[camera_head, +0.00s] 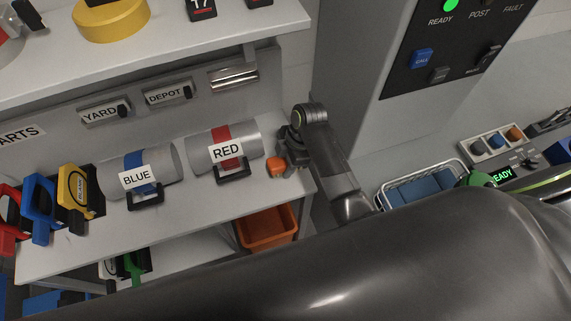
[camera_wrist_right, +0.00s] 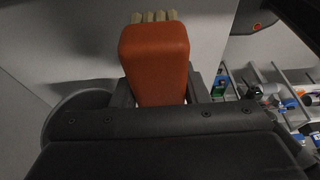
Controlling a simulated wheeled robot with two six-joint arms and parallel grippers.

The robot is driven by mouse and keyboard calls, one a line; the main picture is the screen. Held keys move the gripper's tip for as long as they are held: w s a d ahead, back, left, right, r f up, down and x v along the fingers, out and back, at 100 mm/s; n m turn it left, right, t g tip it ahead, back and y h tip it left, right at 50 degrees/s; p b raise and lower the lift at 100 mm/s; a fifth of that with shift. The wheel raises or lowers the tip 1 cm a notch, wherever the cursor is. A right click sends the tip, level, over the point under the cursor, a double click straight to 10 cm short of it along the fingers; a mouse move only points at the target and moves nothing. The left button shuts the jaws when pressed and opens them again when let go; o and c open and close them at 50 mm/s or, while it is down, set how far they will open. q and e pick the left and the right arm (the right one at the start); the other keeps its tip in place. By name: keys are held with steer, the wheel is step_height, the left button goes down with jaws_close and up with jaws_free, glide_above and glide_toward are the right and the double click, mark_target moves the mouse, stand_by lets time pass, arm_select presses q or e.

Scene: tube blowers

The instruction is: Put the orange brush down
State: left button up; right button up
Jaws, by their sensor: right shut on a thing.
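The orange brush (camera_head: 276,166) shows in the head view at the right end of the shelf, beside the canister labelled RED. In the right wrist view the orange brush (camera_wrist_right: 155,55) has an orange block body with pale bristles at its far end. My right gripper (camera_head: 285,156) is shut on the brush, with a dark finger on each side of it. From these views I cannot tell whether the brush touches the shelf. My left gripper is not in view.
The RED canister (camera_head: 222,145) and BLUE canister (camera_head: 140,172) lie on the grey shelf (camera_head: 75,250), with blue, yellow and red holders at left. An orange bin (camera_head: 267,228) sits below.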

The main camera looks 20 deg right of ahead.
steer(key=shift+f, duration=1.1)
steer(key=o, duration=1.1)
steer(key=shift+f, duration=0.1)
steer(key=shift+r, duration=0.2)
steer(key=b+v, duration=0.1)
steer(key=v, duration=1.1)
steer(key=shift+s+f, duration=0.1)
steer(key=shift+f, duration=0.05)
